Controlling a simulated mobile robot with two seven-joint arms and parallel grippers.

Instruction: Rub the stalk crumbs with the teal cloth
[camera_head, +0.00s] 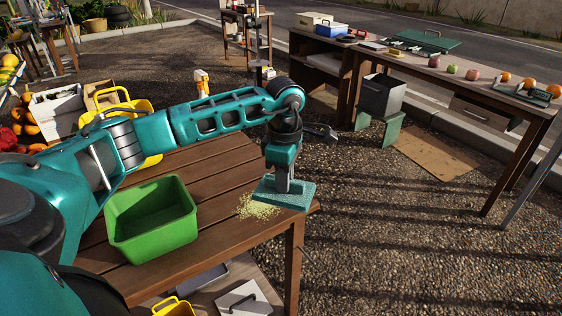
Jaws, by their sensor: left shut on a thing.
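The teal cloth (297,197) lies flat at the right corner of the slatted wooden table (222,191). My left gripper (290,183) points down over it and is shut on it; its fingertips are partly hidden against the cloth. The stalk crumbs (257,208) are a small pale yellow-green patch on the table, just left of the cloth and touching or nearly touching its left edge. Whether crumbs lie under the cloth is hidden. My right gripper is not in view.
A green bin (151,222) stands on the table left of the crumbs. A yellow crate (146,122) is behind my left arm. A long table (455,78) with fruit stands at the back right. Open gravel lies right of the wooden table.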

